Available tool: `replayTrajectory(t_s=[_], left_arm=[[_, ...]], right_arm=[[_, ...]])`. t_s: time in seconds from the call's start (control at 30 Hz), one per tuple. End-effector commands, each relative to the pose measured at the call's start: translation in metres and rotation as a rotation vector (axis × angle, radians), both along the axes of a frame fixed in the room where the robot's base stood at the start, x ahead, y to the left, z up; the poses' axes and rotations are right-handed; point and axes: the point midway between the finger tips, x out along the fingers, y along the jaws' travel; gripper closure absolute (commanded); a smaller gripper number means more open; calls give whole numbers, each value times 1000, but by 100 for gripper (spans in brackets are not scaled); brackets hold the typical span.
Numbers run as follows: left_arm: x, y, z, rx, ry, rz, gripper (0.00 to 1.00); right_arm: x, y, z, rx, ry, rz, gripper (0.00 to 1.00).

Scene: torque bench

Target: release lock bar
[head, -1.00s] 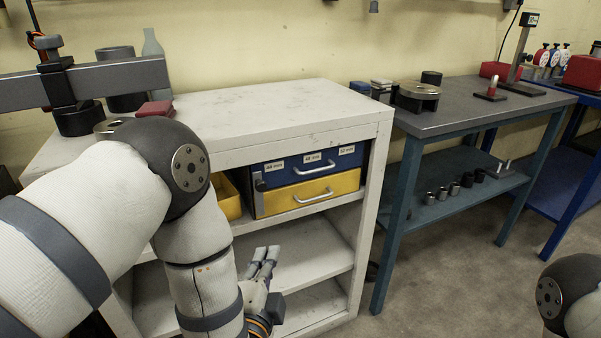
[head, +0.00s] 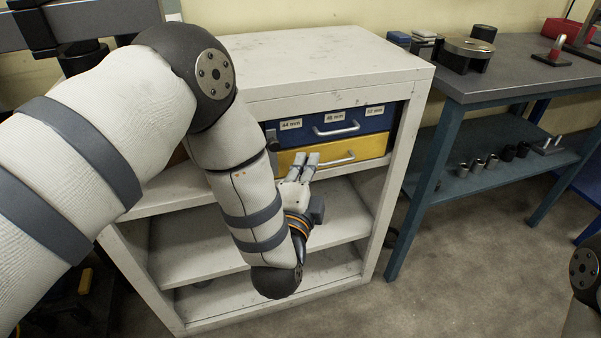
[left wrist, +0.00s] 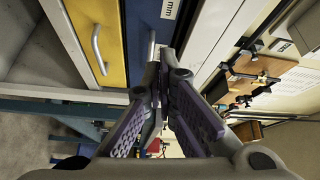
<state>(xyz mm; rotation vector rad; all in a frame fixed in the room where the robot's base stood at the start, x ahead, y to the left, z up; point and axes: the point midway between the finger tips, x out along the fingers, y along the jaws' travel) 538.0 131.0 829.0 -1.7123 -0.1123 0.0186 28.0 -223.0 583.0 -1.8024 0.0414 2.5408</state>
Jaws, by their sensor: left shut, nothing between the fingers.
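A drawer unit sits in the white cabinet (head: 290,62), with a blue drawer (head: 362,122) above a yellow drawer (head: 372,146), both apparently closed. A small dark piece (head: 271,138), which looks like the lock bar, stands at the unit's left edge; its lower part is hidden behind my arm and gripper. My left gripper (head: 306,160) is shut and empty in front of the yellow drawer, below and right of that piece. In the left wrist view the shut fingers (left wrist: 165,62) point towards the drawer fronts; I cannot tell whether they touch anything. My right gripper is out of view.
Open shelves (head: 340,215) lie below the drawers. A blue-grey bench (head: 520,75) with sockets on its lower shelf stands to the right. Bare floor (head: 450,270) lies between and in front. Part of my right arm shows at the lower right.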

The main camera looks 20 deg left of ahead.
Motion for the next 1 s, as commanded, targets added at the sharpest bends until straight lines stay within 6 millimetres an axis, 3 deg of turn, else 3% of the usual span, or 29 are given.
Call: replayTrajectory(t_s=[0.23,0.33,0.5,1.0], left_arm=[[54,5,0,-1,0,2,100],[43,23,1,1,1,3,100],[35,37,-2,0,1,0,100],[34,40,-3,1,1,-1,100]], right_arm=[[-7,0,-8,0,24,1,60],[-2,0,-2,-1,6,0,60],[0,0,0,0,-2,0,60],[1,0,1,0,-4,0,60]])
